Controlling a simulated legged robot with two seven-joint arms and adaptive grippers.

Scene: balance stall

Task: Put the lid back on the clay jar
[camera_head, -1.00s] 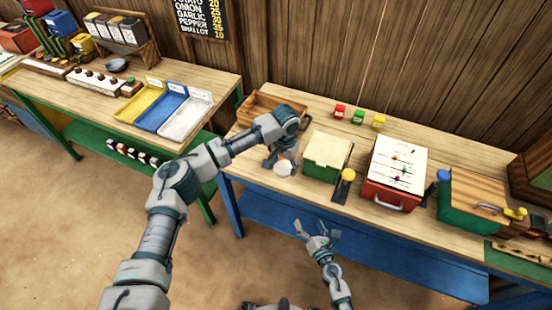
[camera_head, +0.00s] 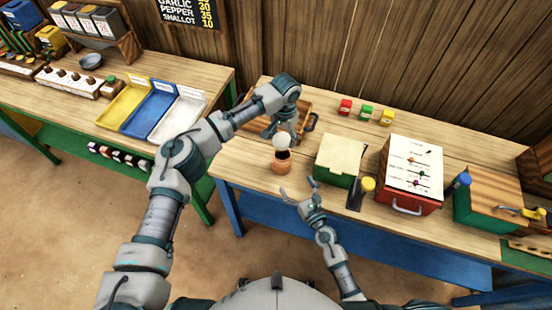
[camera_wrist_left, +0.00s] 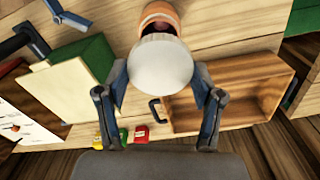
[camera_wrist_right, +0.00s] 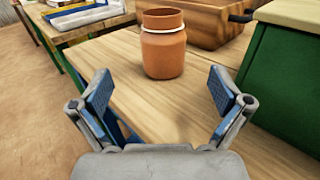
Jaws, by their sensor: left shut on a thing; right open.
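The clay jar (camera_head: 282,166) stands upright on the table near its front edge, with its dark mouth open. It also shows in the right wrist view (camera_wrist_right: 163,55), with a pale ring round its neck. My left gripper (camera_head: 284,130) is shut on the white rounded lid (camera_head: 282,141) and holds it just above and behind the jar mouth. In the left wrist view the lid (camera_wrist_left: 160,65) sits between the fingers and covers part of the jar (camera_wrist_left: 160,14). My right gripper (camera_wrist_right: 160,88) is open and empty, at the table's front edge before the jar.
A wooden tray (camera_head: 294,100) lies behind the jar. Small red, green and yellow blocks (camera_head: 366,112) lie farther back.

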